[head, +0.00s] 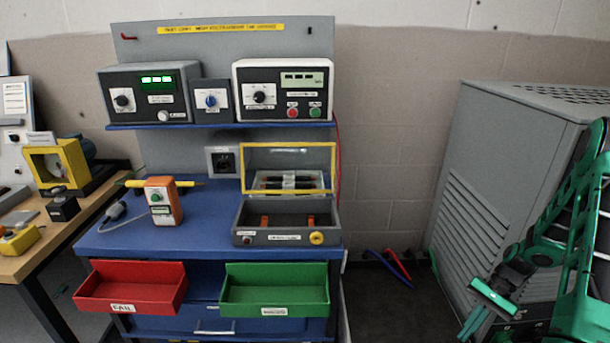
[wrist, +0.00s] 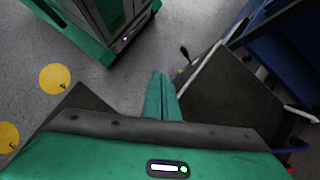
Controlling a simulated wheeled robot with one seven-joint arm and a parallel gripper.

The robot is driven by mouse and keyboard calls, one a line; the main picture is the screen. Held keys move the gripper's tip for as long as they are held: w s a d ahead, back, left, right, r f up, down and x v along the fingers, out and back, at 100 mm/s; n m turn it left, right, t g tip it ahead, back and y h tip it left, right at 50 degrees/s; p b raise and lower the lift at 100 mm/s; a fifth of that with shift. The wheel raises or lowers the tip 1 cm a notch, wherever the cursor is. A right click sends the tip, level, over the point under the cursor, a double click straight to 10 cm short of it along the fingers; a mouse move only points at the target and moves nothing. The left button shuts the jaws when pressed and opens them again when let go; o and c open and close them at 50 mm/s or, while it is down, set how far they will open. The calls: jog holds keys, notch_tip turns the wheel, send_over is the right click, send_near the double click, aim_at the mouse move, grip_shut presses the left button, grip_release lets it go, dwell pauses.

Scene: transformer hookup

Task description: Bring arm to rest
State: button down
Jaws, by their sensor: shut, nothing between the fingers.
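My arm (head: 545,245), green and black, is folded at the right side of the head view, in front of the grey cabinet. My gripper (head: 468,328) hangs low at the end of it, well right of the blue bench and apart from it. In the wrist view my gripper (wrist: 160,80) shows its two green fingers side by side, shut and empty, above the dark floor. Nothing is held.
The blue bench (head: 110,240) carries an orange handheld tester (head: 163,203) and a test box with its yellow-framed lid (head: 289,147) raised. Red (head: 130,287) and green (head: 275,289) bins sit at its front. A grey louvred cabinet (head: 490,170) stands right. A wooden table (head: 50,235) is left.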

jog(key=s+a+r+n+h, duration=0.1)
jog(key=s+r+n+h, duration=0.15)
jog(key=r, duration=0.95)
jog(key=s+a+r+n+h, duration=0.15)
jog(key=s+r, duration=0.25)
jog(key=r, duration=0.7)
jog(key=s+a+r+t, duration=0.1)
jog(key=s+a+r, duration=0.2)
jog(key=s+r, duration=0.2)
jog(key=s+a+r+n+t+h, duration=0.1)
jog(key=s+a+r, duration=0.2)
jog(key=s, duration=0.6)
jog(key=shift+s+r+t+h, duration=0.3)
jog(key=shift+r, duration=0.65)
